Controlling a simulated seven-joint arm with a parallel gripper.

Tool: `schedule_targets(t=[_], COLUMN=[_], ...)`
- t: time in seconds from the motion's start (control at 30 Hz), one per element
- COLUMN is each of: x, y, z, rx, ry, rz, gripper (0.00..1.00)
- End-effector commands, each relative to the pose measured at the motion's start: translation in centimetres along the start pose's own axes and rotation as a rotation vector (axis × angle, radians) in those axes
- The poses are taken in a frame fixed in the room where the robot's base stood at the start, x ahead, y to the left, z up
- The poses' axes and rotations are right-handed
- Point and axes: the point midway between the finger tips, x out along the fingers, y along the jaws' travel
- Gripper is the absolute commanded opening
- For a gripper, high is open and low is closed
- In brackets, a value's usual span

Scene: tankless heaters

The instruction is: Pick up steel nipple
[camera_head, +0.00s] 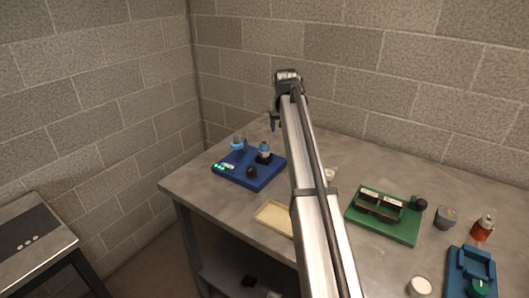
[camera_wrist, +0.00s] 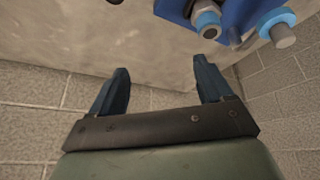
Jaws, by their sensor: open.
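I cannot tell for certain which piece is the steel nipple. In the wrist view, a grey metallic cylinder with a blue collar (camera_wrist: 208,23) and a second grey-ended piece with a blue ring (camera_wrist: 283,35) show at the top right, at the blue fixture (camera_wrist: 243,14). The blue fixture (camera_head: 240,177) stands on the left part of the table in the head view, with a light-blue part (camera_head: 237,144) and a blue-topped black part (camera_head: 264,150). My gripper (camera_wrist: 160,68) is open and empty, apart from these pieces. It also shows small beyond the fixture in the head view (camera_head: 273,122).
A beige tray (camera_head: 262,220) lies at the table's front edge, partly behind my arm. A green fixture (camera_head: 376,230), a grey part (camera_head: 445,217), an orange bottle (camera_head: 482,228), a white-topped jar (camera_head: 420,287) and another blue fixture (camera_head: 470,263) stand right. Block walls close the back and left.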

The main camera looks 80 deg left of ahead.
Motion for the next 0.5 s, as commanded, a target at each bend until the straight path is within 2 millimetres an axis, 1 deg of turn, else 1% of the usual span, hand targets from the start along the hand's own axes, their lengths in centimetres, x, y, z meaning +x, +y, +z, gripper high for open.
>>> schedule_targets(t=[0.03, 0.1, 0.2, 0.3, 0.37, 0.5], x=[-0.5, -0.9, -1.3, -1.2, -0.9, 0.7], y=[-2.4, -4.5, -6.5, -7.1, -7.2, -7.2], z=[0.0, 0.2, 0.5, 0.6, 0.6, 0.8], rx=[-0.004, -0.005, -0.006, -0.006, -0.006, -0.006], ry=[-0.016, -0.036, -0.054, -0.061, -0.063, -0.064], rz=[-0.024, -0.049, -0.069, -0.077, -0.078, -0.077], gripper=[0.80, 0.80, 0.80, 0.80, 0.80, 0.80])
